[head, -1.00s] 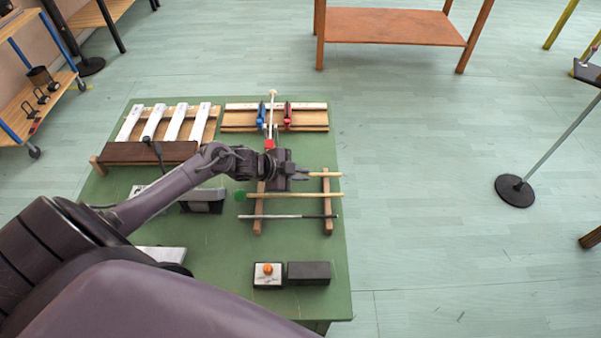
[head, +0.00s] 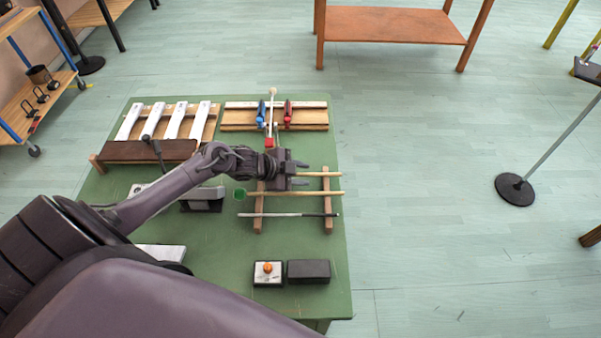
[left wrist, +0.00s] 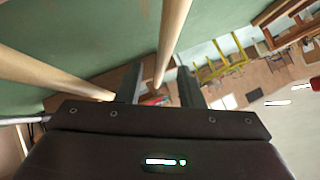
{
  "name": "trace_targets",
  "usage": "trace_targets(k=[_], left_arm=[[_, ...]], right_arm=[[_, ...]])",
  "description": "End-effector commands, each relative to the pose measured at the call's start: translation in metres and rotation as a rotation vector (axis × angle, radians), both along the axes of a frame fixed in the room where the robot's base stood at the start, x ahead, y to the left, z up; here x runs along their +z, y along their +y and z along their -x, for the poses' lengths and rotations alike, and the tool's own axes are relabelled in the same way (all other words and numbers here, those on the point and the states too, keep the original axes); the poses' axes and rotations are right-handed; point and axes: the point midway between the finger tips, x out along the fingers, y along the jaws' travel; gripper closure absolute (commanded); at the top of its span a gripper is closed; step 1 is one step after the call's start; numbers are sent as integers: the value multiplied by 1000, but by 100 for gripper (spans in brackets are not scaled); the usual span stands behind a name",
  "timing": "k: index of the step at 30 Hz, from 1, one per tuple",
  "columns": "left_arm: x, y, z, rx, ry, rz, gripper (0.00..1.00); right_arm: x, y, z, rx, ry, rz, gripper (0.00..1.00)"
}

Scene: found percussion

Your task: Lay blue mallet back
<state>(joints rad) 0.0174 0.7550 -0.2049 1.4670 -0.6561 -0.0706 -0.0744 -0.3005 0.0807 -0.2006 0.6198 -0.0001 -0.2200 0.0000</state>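A pale wooden mallet handle (head: 324,174) lies across the top of the right rail of a two-rail wooden rest (head: 328,213). Its head is hidden under my left gripper and arm, so its colour cannot be seen. My left gripper (head: 302,173) is over this handle with its fingers spread either side. In the left wrist view, the handle (left wrist: 170,45) passes between the spread fingertips (left wrist: 160,80), with gaps beside it. My right gripper is not in view.
A red-headed stick (head: 269,142) lies beyond my wrist, near a board with blue (head: 261,113) and red (head: 288,113) handles. A box with an orange button (head: 268,268) and a black block (head: 308,271) are at the front.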

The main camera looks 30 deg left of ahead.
Motion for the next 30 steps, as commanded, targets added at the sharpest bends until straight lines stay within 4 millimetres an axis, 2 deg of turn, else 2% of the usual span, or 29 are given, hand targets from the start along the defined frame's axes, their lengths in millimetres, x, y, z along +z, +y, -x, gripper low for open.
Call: trace_targets(k=[5,18,30], left_arm=[[3,3,4,1,1,-2,66],[41,31,45,0,2,-1,66],[48,35,51,0,0,0,66]], right_arm=[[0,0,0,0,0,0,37],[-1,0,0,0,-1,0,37],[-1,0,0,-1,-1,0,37]])
